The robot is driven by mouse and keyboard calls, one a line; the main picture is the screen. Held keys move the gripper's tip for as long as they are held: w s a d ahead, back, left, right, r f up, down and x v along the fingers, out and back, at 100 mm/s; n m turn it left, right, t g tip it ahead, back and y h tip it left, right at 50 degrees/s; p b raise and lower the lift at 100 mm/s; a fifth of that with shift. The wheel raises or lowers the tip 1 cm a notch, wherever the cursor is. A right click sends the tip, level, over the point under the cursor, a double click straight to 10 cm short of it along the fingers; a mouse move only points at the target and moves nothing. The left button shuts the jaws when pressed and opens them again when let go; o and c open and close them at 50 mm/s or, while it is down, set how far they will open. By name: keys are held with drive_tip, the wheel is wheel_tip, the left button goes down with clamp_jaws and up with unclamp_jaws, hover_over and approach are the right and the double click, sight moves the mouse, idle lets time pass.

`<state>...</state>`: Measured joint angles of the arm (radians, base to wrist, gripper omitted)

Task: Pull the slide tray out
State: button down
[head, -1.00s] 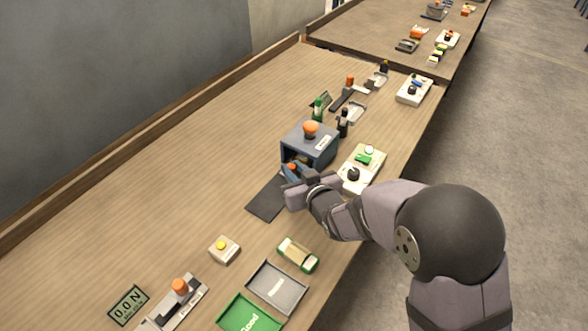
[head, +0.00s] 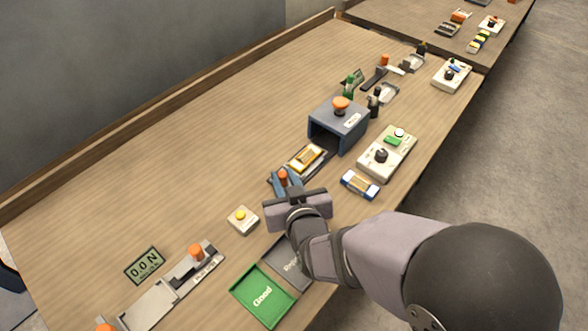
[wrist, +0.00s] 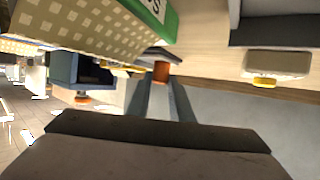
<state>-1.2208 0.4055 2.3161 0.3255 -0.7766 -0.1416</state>
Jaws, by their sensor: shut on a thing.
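The slide tray (head: 321,164) lies drawn out on the table in front of a blue-grey box press (head: 350,124) with an orange knob on top. A yellow and white piece (head: 306,157) rests on the tray. My gripper (head: 284,180) is shut on the tray's orange-topped handle (head: 282,173), at the tray's near end. In the wrist view, the blue-grey fingers (wrist: 160,95) close around the orange handle (wrist: 161,72), and the box (wrist: 75,69) shows to the left. The box's front opening is dark and clear of my gripper.
A yellow-button block (head: 242,219) stands left of my gripper. A blue, white and yellow piece (head: 360,184) and a beige panel (head: 388,153) lie right. A green tray (head: 263,294) lies below. A patterned block with a green end (wrist: 100,30) is close in the wrist view.

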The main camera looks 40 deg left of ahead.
drive_tip(key=shift+s+a, duration=0.1)
drive_tip(key=shift+s, duration=0.1)
drive_tip(key=c, duration=1.6)
unclamp_jaws()
drive_tip(key=shift+o, duration=0.2)
drive_tip(key=shift+s, duration=0.1)
drive_tip(key=shift+v, duration=3.75)
